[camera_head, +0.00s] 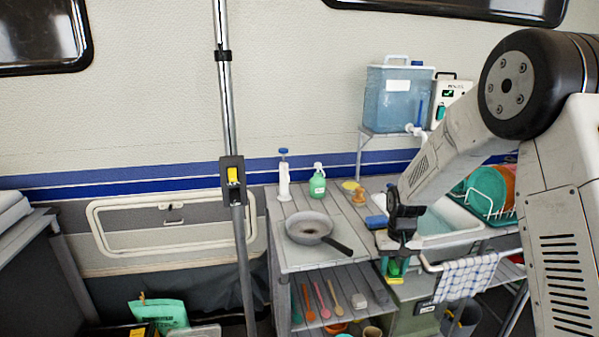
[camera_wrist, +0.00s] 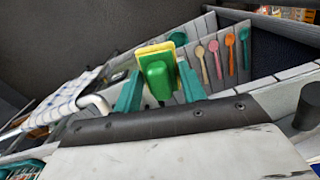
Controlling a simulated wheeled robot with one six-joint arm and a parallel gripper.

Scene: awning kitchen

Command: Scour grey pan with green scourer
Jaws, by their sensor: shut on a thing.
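The grey pan (camera_head: 310,226) lies on the left part of the slatted worktop in the head view. A dark brown patch marks its inside, and its black handle points to the lower right. My gripper (camera_head: 396,266) hangs to the right of the pan, in front of the worktop's front edge and below the sink. Its teal fingers are shut on the green scourer (camera_wrist: 158,78), which has a green grip and a yellow layer. The scourer is apart from the pan. The pan cannot be made out in the wrist view.
A soap pump bottle (camera_head: 284,180) and a green bottle (camera_head: 318,182) stand behind the pan. A blue sponge (camera_head: 376,222) lies near the sink (camera_head: 445,222). A checked towel (camera_head: 468,279) hangs in front. A pole (camera_head: 238,230) stands left.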

